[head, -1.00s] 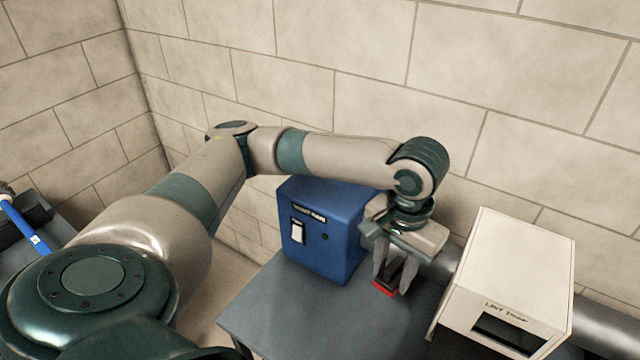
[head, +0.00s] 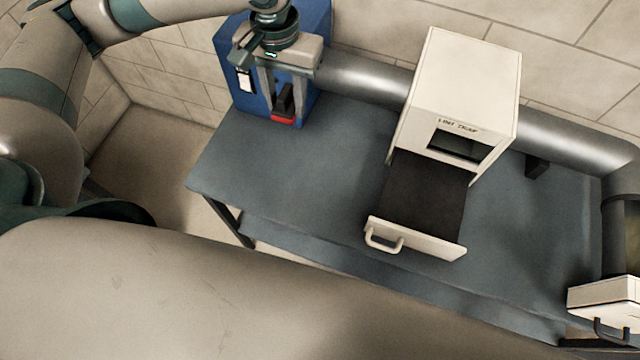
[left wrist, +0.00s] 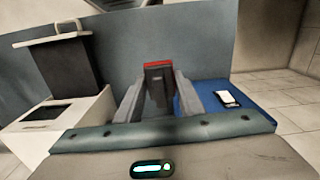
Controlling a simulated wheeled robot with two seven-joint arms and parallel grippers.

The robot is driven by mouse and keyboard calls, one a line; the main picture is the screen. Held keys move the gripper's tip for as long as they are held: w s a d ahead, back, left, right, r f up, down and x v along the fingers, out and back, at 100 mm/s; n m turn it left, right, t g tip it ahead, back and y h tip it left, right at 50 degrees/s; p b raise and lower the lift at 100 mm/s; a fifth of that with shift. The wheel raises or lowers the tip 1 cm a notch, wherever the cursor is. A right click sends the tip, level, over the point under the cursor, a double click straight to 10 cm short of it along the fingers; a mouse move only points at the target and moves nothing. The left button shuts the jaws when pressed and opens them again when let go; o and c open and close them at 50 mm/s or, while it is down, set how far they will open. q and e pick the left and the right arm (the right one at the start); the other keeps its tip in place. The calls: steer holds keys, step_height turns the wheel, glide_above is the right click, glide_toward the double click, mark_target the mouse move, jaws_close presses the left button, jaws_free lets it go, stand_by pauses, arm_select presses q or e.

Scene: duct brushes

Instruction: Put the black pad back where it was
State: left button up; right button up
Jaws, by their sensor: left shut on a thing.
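My left gripper (head: 285,106) is shut on a small black pad (head: 285,98) with a red lower end. In the head view it is in front of the blue box (head: 243,101); I cannot tell whether the red end touches the table. The left wrist view shows the pad (left wrist: 158,90) between the two fingers, red end outward, with the blue box (left wrist: 205,98) beside it on the right. My right gripper is not in view.
The cream lint trap box (head: 463,75) has its dark drawer (head: 422,195) pulled out over the grey table (head: 300,175). A metal duct (head: 365,75) runs along the wall behind. A white handled piece (head: 603,292) is at the right edge. The table's left part is clear.

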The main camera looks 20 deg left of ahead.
arm_select(q)
steer(key=shift+s+d+f+m, duration=0.1)
steer(key=shift+d+f+m, duration=0.3)
steer(key=shift+m, duration=0.1)
steer(key=s+d+f+m, duration=0.4)
steer(key=d+f+m, duration=0.2)
steer(key=m, duration=0.5)
steer(key=s+d+f+m+p, duration=0.1)
steer(key=s+d+f+m, duration=0.4)
steer(key=d+m, duration=0.5)
steer(key=shift+d+f+m, duration=0.2)
steer(key=shift+f+m, duration=0.3)
steer(key=shift+f, duration=0.3)
steer(key=shift+a, duration=0.1)
